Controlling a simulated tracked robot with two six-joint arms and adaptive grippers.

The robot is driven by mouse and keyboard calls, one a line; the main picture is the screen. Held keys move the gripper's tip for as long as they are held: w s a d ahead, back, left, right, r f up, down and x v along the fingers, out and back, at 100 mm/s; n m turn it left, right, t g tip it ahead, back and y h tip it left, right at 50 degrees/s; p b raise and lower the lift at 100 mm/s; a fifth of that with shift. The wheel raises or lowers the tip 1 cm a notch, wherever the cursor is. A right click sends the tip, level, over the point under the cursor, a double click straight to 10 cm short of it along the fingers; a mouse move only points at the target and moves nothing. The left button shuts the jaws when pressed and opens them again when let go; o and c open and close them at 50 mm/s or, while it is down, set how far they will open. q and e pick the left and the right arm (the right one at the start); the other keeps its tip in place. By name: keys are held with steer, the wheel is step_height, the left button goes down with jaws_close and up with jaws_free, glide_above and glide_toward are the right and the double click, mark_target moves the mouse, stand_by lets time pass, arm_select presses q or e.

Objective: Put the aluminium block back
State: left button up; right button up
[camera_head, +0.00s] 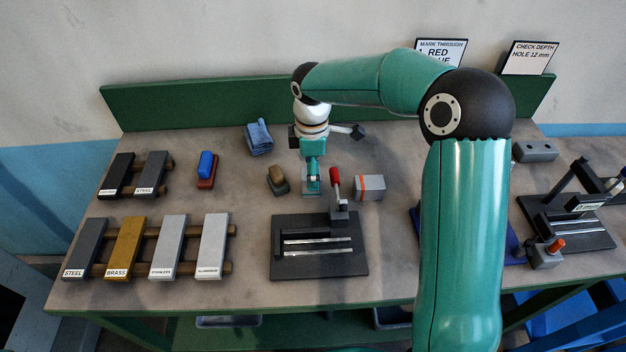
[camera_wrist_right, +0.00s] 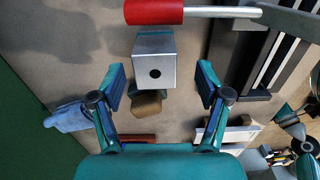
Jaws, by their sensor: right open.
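A pale metal block (camera_wrist_right: 155,72) with a dark hole in its face sits under my right gripper in the right wrist view. In the head view the gripper mostly hides it. No label shows on it, so I cannot tell for sure that it is aluminium. My right gripper (camera_head: 312,182) is open; in the right wrist view its fingers (camera_wrist_right: 165,92) stand apart, one on each side, clear of the block. The front rack (camera_head: 100,237) holds labelled bars; the rightmost one, a pale bar (camera_head: 213,245), has a label that seems to read aluminium. My left gripper is not in view.
A red-handled lever (camera_head: 335,177) stands close right of the gripper on a dark fixture (camera_head: 287,264). A grey block with an orange band (camera_head: 369,188) lies beyond it. A brown block (camera_head: 278,180) and a blue cloth (camera_head: 258,138) lie left. Bare table lies between rack and fixture.

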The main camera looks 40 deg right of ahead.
steer(key=shift+w+f+p, duration=0.2)
steer(key=shift+f+p, duration=0.5)
steer(key=shift+f, duration=2.2)
steer(key=shift+c, duration=0.3)
jaws_close()
steer(key=shift+r, duration=0.1)
